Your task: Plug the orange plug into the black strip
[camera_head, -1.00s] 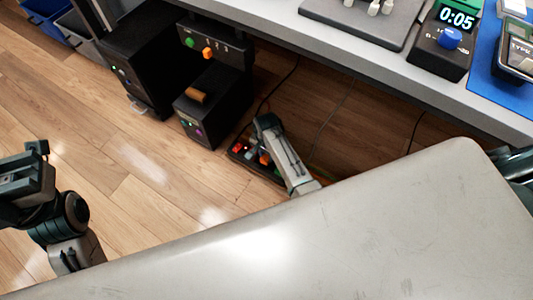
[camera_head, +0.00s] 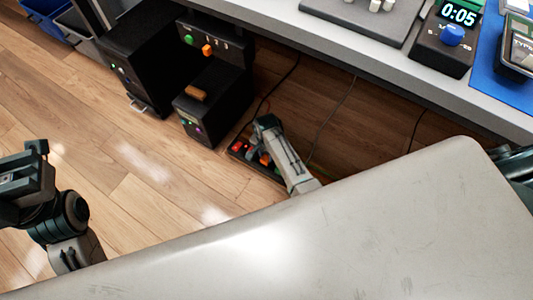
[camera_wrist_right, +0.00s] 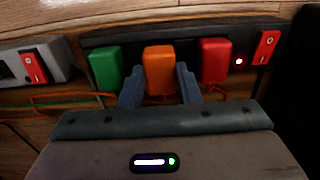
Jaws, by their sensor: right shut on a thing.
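The orange plug (camera_wrist_right: 159,70) stands between a green plug (camera_wrist_right: 105,68) and a red plug (camera_wrist_right: 215,60) along the black strip (camera_wrist_right: 130,38) in the right wrist view. My right gripper (camera_wrist_right: 159,88) has one finger on each side of the orange plug and is shut on it. The plug is upright at the strip; I cannot tell how deep it sits. In the head view the orange plug (camera_head: 265,160) shows beside my right gripper (camera_head: 262,135), low over the floor strip. My left gripper (camera_head: 22,178) is far left, away from the strip; its jaws are unclear.
The black strip has a red switch (camera_wrist_right: 267,47) and a lit red lamp at its right end. A grey strip (camera_wrist_right: 55,58) lies to the left, with wires below. Black boxes (camera_head: 205,100) stand left of the strip, under the bench edge (camera_head: 350,60). Open floor lies at left.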

